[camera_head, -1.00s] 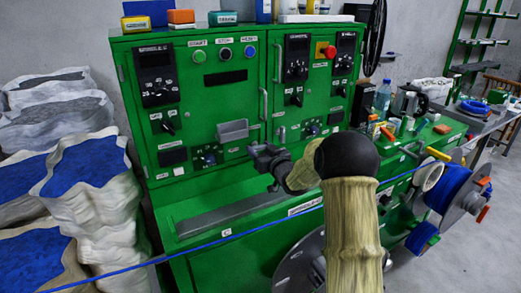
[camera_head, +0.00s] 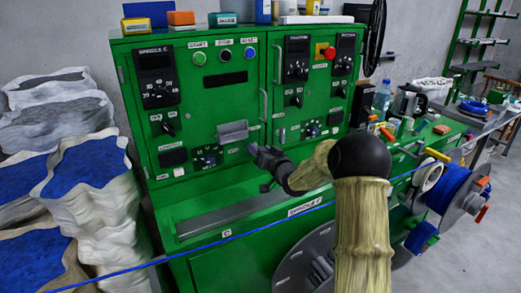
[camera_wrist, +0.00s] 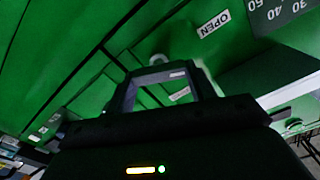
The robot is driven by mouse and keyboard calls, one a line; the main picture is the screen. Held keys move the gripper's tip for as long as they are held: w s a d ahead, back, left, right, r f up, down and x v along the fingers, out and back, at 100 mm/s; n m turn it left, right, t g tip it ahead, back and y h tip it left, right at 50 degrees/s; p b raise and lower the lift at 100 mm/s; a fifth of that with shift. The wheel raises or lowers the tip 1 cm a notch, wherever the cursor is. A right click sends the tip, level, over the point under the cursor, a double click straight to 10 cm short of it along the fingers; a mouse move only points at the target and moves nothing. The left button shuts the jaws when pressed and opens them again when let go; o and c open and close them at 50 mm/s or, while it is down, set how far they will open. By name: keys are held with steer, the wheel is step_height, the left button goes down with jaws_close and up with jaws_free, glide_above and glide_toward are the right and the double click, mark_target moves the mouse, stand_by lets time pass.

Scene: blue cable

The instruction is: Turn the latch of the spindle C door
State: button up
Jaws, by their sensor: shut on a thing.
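The spindle C door (camera_head: 205,95) is the left green panel of the machine's front and looks closed. My gripper (camera_head: 254,150) reaches its lower right edge, by the seam. In the wrist view my gripper (camera_wrist: 160,82) is shut on the latch, of which a pale rounded end (camera_wrist: 158,58) shows just beyond the fingertips. The rest of the latch is hidden by the fingers, so its angle cannot be told.
A grey holder (camera_head: 232,131) sticks out of the door close to my gripper. A vertical door handle (camera_head: 263,104) is above. A blue cable (camera_head: 235,237) runs across the front. White sacks (camera_head: 85,185) stand at the left. A cable reel (camera_head: 460,190) is at the right.

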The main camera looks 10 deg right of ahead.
steer(key=m+p, duration=0.1)
steer(key=m, duration=0.3)
steer(key=m+p, duration=0.1)
steer(key=m, duration=0.3)
steer(key=m+p, duration=0.1)
steer(key=m, duration=0.4)
steer(key=shift+d+f, duration=0.15)
steer(key=shift+f, duration=0.1)
steer(key=o, duration=1)
steer(key=b+v, duration=0.2)
steer(key=v, duration=1.5)
steer(key=shift+s+b, duration=0.15)
steer(key=shift+b, duration=0.15)
